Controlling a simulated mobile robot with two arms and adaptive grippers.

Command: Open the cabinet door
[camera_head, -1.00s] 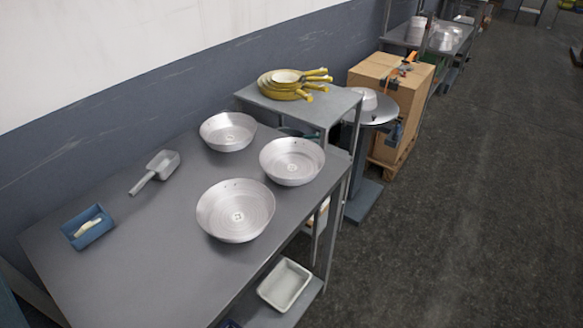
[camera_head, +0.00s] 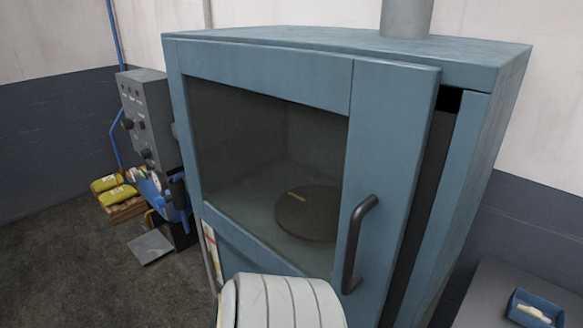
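The blue cabinet (camera_head: 490,130) fills the middle of the view. Its door (camera_head: 385,110) has a blue frame around a large dark window (camera_head: 240,125). A dark vertical handle (camera_head: 357,245) is on the right side of the door. The door's right edge stands a little off the cabinet frame, with a dark gap between them, so it looks slightly ajar. Through the window a round dark disc (camera_head: 308,213) shows inside. Neither of my grippers is in view. A white ribbed part, probably of my arm, is at the bottom middle, below and left of the handle.
A grey control box (camera_head: 150,110) stands left of the cabinet. Yellow bags (camera_head: 112,190) lie on a pallet on the floor beyond it. A grey table (camera_head: 490,290) with a blue tray (camera_head: 530,308) is at the lower right. A pipe (camera_head: 405,18) rises from the cabinet top.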

